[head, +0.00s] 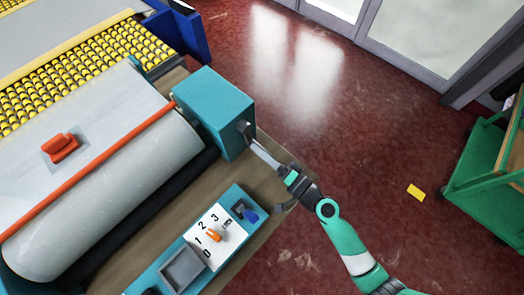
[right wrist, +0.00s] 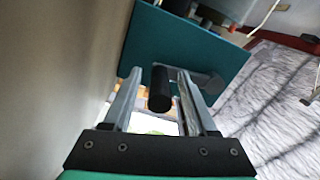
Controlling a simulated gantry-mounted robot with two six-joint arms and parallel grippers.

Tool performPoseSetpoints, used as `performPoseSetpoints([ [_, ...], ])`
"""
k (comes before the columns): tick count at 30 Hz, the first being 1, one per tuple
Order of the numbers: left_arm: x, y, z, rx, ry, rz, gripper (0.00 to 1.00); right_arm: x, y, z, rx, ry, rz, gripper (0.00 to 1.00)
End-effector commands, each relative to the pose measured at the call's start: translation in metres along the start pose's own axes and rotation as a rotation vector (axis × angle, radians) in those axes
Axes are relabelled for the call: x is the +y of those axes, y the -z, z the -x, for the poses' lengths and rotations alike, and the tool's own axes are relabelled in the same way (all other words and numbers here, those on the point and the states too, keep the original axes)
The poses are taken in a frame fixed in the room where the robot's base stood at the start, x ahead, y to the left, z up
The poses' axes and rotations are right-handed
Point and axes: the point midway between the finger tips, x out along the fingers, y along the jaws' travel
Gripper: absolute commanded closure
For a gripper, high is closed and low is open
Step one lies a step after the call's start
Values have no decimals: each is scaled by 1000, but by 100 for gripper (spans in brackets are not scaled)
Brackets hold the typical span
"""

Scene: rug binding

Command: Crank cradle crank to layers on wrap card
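The cradle's teal crank box (head: 213,108) stands at the right end of the large pale roll (head: 110,190). A grey crank arm (head: 264,153) reaches from its side down to the right. My right gripper (head: 290,180) is at the outer end of this crank. In the right wrist view the black crank handle (right wrist: 160,90) lies between my two fingers (right wrist: 157,95), with narrow gaps seen on both sides, so the fingers look open around it. My left gripper is out of view. I cannot make out a card with a readable layer number.
A teal control panel (head: 237,200) has a white dial marked 0 to 3 with an orange pointer (head: 213,234), a blue knob (head: 251,215) and a grey square. A yellow slip (head: 416,192) lies on the red floor near a green cart (head: 480,170). Floor right of the crank is clear.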

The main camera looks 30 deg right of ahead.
Motion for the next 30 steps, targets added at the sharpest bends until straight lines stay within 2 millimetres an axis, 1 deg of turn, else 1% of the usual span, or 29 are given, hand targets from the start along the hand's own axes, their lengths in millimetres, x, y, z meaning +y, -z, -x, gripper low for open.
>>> performPoseSetpoints([
  [11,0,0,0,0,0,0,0,-1,2,0,4,2,0,39],
  [15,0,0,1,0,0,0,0,0,2,6,5,1,-1,39],
  [17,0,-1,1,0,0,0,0,1,1,14,5,0,-1,39],
  [20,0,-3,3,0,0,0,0,2,1,35,6,-2,-1,39],
  [24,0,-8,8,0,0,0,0,3,1,69,7,-2,-2,39],
  [27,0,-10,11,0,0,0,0,2,1,91,7,-2,-1,39],
  [30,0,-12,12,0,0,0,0,2,2,106,7,-3,-1,39],
])
